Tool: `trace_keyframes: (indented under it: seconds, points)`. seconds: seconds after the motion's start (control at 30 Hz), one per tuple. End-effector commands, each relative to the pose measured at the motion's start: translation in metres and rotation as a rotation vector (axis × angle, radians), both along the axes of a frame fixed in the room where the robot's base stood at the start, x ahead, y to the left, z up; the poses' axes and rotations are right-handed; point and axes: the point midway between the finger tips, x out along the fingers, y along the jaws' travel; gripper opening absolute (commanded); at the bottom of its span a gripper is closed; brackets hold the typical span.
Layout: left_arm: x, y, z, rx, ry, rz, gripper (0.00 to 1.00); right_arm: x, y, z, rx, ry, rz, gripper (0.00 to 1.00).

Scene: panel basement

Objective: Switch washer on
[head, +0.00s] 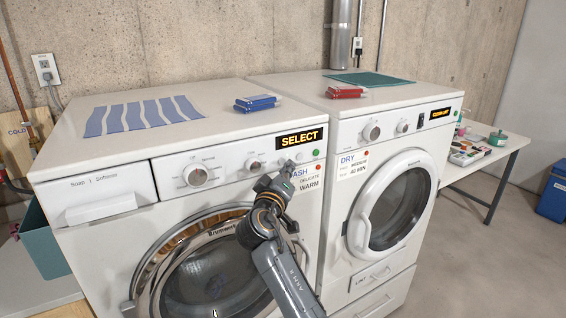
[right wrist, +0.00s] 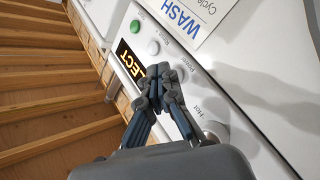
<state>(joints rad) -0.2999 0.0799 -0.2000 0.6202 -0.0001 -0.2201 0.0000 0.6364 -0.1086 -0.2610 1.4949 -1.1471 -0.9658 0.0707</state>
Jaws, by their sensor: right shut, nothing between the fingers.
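The white front-loading washer (head: 100,245) stands on the left in the head view. Its display (head: 300,138) reads SELECT. Its panel has a large dial (head: 197,175), a smaller dial (head: 253,164) and a green button (head: 316,152). The green button also shows in the right wrist view (right wrist: 135,26), with a white button (right wrist: 153,47) beside it. My right gripper (head: 287,168) is shut and empty in front of the panel, below the display. In the right wrist view its fingertips (right wrist: 178,70) cover part of the display and panel; I cannot tell if they touch. My left gripper is not in view.
A white dryer (head: 345,130) with a lit display stands right of the washer. A striped cloth (head: 143,115) and a blue box (head: 257,103) lie on the washer. A red box (head: 346,92) and green cloth (head: 369,79) lie on the dryer.

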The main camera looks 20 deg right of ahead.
Motion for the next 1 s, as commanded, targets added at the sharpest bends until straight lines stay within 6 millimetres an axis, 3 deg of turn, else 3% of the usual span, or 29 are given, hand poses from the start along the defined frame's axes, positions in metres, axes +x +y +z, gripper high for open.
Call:
trace_keyframes:
  seconds: [0.17, 0.7, 1.0]
  points:
    - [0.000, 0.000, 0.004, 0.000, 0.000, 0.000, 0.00, -0.006, -0.002, 0.000, 0.000, 0.002, 0.000, 0.00]
    - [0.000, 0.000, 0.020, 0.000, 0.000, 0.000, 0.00, -0.056, -0.013, 0.000, -0.001, 0.001, 0.000, 0.00]
    - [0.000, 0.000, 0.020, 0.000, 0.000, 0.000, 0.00, -0.059, -0.013, 0.000, -0.001, 0.001, 0.000, 0.00]
